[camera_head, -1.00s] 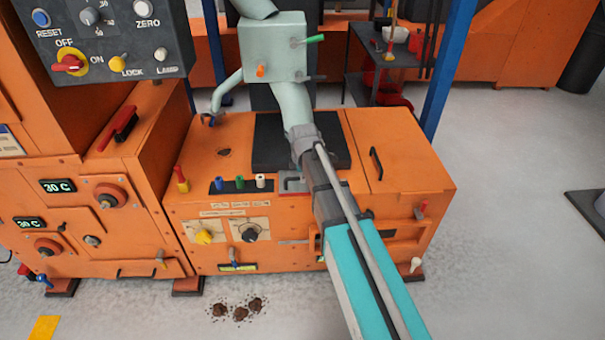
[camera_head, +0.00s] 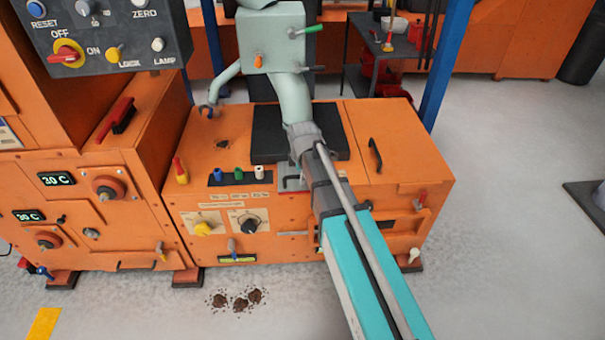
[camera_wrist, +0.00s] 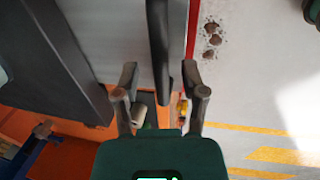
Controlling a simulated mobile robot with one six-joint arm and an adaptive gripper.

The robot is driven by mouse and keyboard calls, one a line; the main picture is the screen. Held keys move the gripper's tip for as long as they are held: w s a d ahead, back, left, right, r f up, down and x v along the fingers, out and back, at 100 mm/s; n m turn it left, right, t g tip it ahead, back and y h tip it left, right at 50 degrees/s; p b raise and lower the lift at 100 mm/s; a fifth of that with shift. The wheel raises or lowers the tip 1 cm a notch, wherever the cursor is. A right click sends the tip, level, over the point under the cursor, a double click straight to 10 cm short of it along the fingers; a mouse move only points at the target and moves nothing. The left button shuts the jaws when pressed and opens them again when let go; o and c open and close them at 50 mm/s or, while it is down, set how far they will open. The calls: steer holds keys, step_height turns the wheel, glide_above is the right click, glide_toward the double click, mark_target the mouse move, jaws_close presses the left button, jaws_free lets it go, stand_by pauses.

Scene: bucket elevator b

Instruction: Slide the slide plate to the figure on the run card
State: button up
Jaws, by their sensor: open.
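In the wrist view my gripper (camera_wrist: 160,82) is open. A long dark bar (camera_wrist: 158,38) reaches down between its fingers; I cannot tell whether either finger touches it. A flat grey surface (camera_wrist: 112,38) lies to the left of the bar. In the head view my arm covers much of the orange machine's front, and my fingers cannot be made out. A thin grey strip (camera_head: 292,233) shows on that front, left of my arm. I cannot tell for sure which part is the slide plate. No run card figure is readable.
The orange machine (camera_head: 215,170) carries a yellow knob (camera_head: 203,229), a black knob (camera_head: 249,224) and a red-topped lever (camera_head: 180,170). A control panel (camera_head: 115,35) hangs at upper left. Brown lumps (camera_head: 240,304) lie on the floor in front. The floor at right is mostly clear.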

steer(key=shift+w, duration=0.1)
steer(key=shift+w, duration=0.8)
steer(key=w, duration=0.3)
steer(key=shift+w, duration=0.1)
steer(key=shift+s+r+p, duration=0.25)
steer(key=shift+r+p, duration=0.3)
steer(key=shift+s+r+p, duration=0.25)
steer(key=shift+r+p, duration=0.25)
step_height(320, 180, up, 12)
steer(key=s+p, duration=0.2)
steer(key=p, duration=1)
steer(key=s+d+r+m+g+p, duration=0.1)
steer(key=s+d+r+m+p, duration=0.4)
steer(key=s+r+m+p, duration=0.1)
steer(key=s+d+r+m+p, duration=0.4)
steer(key=s+r+m+p, duration=0.2)
steer(key=s+m, duration=0.2)
steer(key=shift+s+d+g, duration=0.35)
steer(key=shift+s+g, duration=0.05)
steer(key=shift+s, duration=0.2)
